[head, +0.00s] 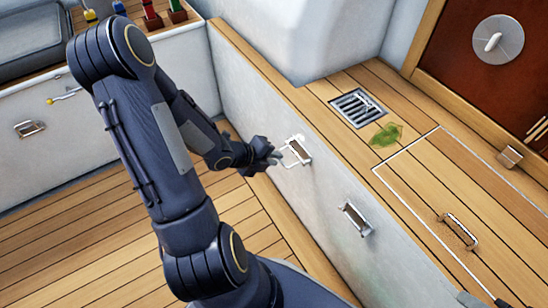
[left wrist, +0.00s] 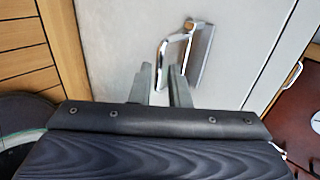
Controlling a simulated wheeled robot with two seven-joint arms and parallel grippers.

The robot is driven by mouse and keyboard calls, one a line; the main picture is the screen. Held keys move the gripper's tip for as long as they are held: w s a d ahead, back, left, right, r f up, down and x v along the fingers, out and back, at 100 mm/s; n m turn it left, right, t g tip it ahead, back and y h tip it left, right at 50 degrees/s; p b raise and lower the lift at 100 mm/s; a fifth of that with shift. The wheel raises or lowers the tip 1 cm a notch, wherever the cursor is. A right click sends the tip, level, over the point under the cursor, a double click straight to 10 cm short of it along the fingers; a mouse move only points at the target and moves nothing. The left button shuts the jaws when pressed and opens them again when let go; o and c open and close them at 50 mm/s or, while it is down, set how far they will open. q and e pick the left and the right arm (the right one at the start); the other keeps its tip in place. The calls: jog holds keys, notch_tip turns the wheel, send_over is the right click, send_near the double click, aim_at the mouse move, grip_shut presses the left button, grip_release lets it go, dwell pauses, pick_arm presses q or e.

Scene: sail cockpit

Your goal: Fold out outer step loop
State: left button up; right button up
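The step loops are on the pale side wall. One loop (head: 297,152), metal on a small plate, is by my left gripper. Its bar stands out from the plate, and it also shows in the left wrist view (left wrist: 163,48). A second loop (head: 355,218) sits lower right on the same wall. The views do not label which is the outer one. My left gripper (head: 276,156) is just left of the first loop. In the left wrist view its fingers (left wrist: 160,82) are slightly apart, with the bar at their gap; contact is unclear. My right gripper is not in view.
A wooden bench top with a drain grate (head: 358,107), a green leaf (head: 386,134) and a hatch handle (head: 459,231) lies right of the wall. Plank floor (head: 75,245) is open at left. A latch (head: 29,129) is on the far left locker.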

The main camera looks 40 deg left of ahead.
pick_arm(q)
jog(key=p+v, duration=0.4)
jog(key=v, duration=0.3)
jog(key=shift+s+r, duration=0.2)
jog(key=shift+r, duration=0.15)
jog(key=shift+a, duration=0.15)
